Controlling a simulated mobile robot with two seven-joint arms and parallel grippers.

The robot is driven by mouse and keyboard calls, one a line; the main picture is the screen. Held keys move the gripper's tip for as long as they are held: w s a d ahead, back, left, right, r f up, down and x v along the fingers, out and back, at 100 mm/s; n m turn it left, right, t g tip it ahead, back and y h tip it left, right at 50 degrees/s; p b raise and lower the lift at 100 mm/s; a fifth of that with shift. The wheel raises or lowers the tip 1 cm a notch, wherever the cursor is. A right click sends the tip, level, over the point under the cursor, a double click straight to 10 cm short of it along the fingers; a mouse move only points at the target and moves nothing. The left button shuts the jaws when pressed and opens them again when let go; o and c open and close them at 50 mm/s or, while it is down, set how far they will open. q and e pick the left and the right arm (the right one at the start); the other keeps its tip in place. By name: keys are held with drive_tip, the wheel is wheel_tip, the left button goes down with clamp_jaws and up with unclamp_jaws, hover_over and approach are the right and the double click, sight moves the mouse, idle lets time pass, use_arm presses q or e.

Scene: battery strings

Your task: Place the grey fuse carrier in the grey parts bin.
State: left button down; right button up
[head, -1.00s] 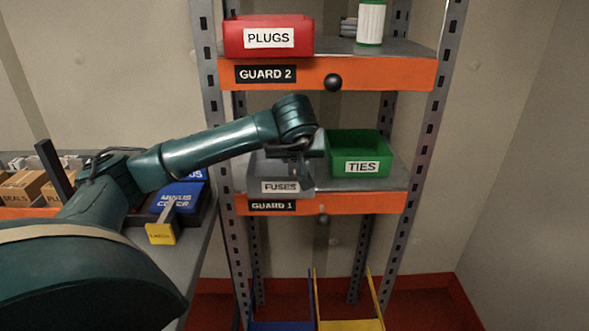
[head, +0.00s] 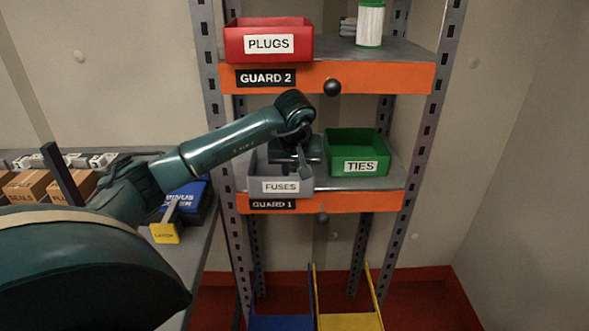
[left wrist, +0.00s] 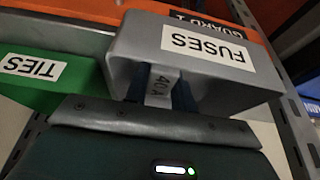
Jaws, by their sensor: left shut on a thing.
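The grey parts bin labelled FUSES (head: 254,184) stands on the orange-edged lower shelf marked GUARD 1. It also shows upside down in the left wrist view (left wrist: 215,74). My left gripper (head: 297,168) is at the bin, its fingers reaching inside the bin opening. My right gripper is not in view.
A green TIES bin (head: 358,143) stands close to the right of the grey bin. Above, the GUARD 2 shelf (head: 390,75) holds a red PLUGS bin (head: 235,44) and a white-and-green canister (head: 370,24). A bench with boxes is at left.

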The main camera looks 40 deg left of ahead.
use_arm(q)
drive_tip(key=c, duration=1.5)
unclamp_jaws()
drive_tip(key=o, duration=0.3)
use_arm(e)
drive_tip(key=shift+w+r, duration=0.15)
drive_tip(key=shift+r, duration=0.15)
use_arm(q)
drive_tip(key=shift+o, duration=0.2)
drive_tip(key=shift+r, duration=0.25)
drive_tip(key=v, duration=0.7)
drive_tip(key=shift+r, duration=0.1)
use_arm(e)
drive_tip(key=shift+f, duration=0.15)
